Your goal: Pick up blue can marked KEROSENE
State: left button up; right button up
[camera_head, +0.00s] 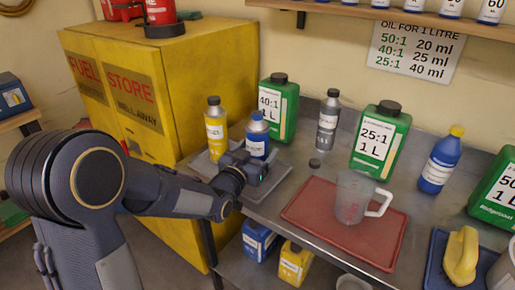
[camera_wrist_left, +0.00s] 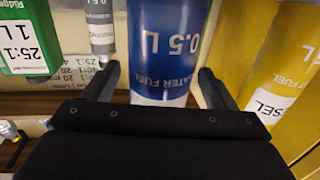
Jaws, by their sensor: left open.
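A blue can with a blue cap (camera_head: 257,138) stands upright on a grey tray (camera_head: 286,172) at the left of the bench. In the left wrist view the blue can (camera_wrist_left: 165,45) shows "0.5 L" and part of a line ending in "FUEL"; I cannot read KEROSENE on it. My left gripper (camera_head: 256,168) is open at the can's lower front. In the left wrist view its fingers (camera_wrist_left: 158,88) stand on either side of the can, with a visible gap at the left finger. Contact at the right finger is unclear. My right gripper is not in view.
A yellow can (camera_head: 215,128) stands close left of the blue can. A green 40:1 jug (camera_head: 279,105) and a grey can (camera_head: 327,122) stand behind and right. A red tray (camera_head: 315,215) holds a clear measuring jug (camera_head: 352,197). A yellow cabinet (camera_head: 205,75) borders the left.

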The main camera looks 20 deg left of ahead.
pick_arm(q)
jog(key=shift+w, duration=0.3)
jog(key=c, duration=1.1)
jog(key=shift+r, duration=0.2)
jog(key=shift+c, duration=0.2)
jog(key=shift+r, duration=1.05)
jog(key=s+r, duration=0.1)
jog(key=r, duration=0.1)
jog(key=s+a+r, duration=0.1)
jog(key=s+r, duration=0.1)
jog(key=s+r+p, duration=0.1)
jog(key=s+r, duration=0.1)
jog(key=r, duration=0.1)
jog(key=shift+s+a, duration=0.1)
jog(key=shift+a, duration=0.1)
jog(key=s+a+r+p, duration=0.1)
jog(key=s+a+r, duration=0.1)
jog(key=s, duration=0.6)
jog(key=shift+a+r, duration=0.25)
jog(key=shift+r, duration=0.55)
